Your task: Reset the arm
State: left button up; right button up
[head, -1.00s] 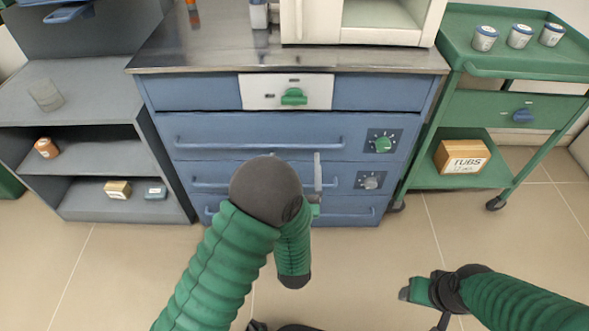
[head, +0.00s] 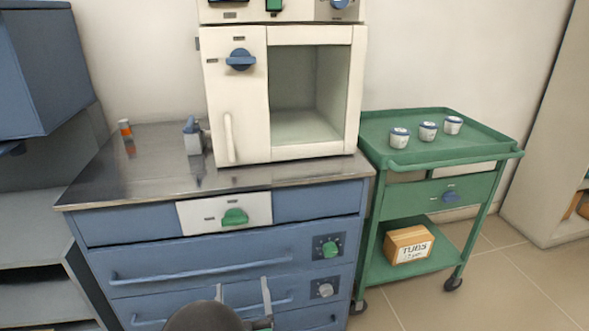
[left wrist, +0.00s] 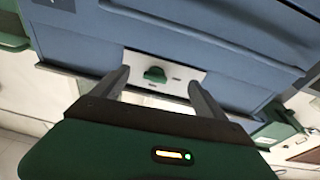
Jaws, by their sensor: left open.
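My left gripper (head: 243,292) shows at the bottom of the head view, in front of the blue drawer cabinet (head: 190,252). Its two fingers are apart and nothing is between them. In the left wrist view my left gripper (left wrist: 158,80) also has its fingers spread, with the cabinet's white panel and green knob (left wrist: 155,75) seen beyond the gap. Most of my left arm is below the head view's edge. My right gripper is out of the head view.
A white furnace (head: 236,100) with an open chamber stands on the metal worktop (head: 130,170). A green cart (head: 400,165) to the right holds three small tubs (head: 428,131) and a cardboard box (head: 408,246) below. A grey shelf (head: 30,240) stands left. Floor is clear right of the cart.

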pick_arm(q)
notch_tip(320, 180, down, 7)
jog(key=s+m+g+h+p, duration=0.25)
jog(key=g+h, duration=0.25)
jog(key=g, duration=0.4)
jog(key=s+a+r+m+g+p, duration=0.15)
jog(key=s+g, duration=0.25)
jog(key=s, duration=0.5)
jog(key=s+a+r+g+p, duration=0.1)
jog(key=s+a+g+p, duration=0.2)
jog(key=s, duration=0.5)
notch_tip(320, 180, up, 35)
jog(key=g+p, duration=0.1)
jog(key=p, duration=3.3)
jog(key=shift+f, duration=0.1)
